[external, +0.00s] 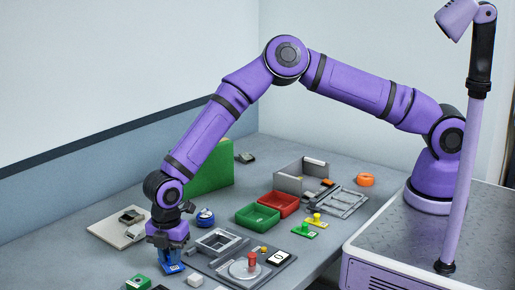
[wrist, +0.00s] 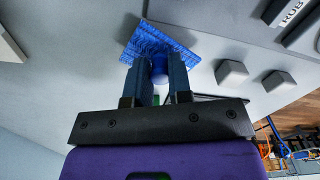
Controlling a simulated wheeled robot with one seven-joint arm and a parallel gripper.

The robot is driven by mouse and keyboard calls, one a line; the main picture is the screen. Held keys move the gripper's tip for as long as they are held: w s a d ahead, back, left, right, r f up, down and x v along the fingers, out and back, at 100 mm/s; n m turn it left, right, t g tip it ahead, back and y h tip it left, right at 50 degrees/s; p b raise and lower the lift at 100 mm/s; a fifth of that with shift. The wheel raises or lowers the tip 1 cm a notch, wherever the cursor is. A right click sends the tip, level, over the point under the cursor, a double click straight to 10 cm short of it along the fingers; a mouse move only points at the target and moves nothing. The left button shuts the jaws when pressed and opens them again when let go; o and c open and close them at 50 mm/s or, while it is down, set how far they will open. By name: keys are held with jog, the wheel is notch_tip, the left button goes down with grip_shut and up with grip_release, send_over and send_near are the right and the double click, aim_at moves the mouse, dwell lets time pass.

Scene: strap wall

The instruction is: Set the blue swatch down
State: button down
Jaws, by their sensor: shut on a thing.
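The blue swatch (external: 172,267) is a flat blue square with a raised blue grip, low at the table in the front left of the external view. My gripper (external: 170,247) is directly above it, pointing down, shut on its grip. In the wrist view the swatch (wrist: 172,45) shows beyond the fingers, with its patterned face partly visible. The fingers (wrist: 160,68) stand on either side of its round blue grip. I cannot tell whether its underside touches the table.
A green block (external: 138,283) and a white block (external: 195,280) lie close by. A grey board (external: 225,262) with a disc is to the right. Green (external: 257,217) and red (external: 278,203) bins stand further back.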

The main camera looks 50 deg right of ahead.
jog(key=shift+f, duration=0.2)
jog(key=c, duration=1)
grip_release()
jog(key=shift+c, duration=0.2)
notch_tip(320, 180, up, 12)
jog(key=shift+r, duration=0.25)
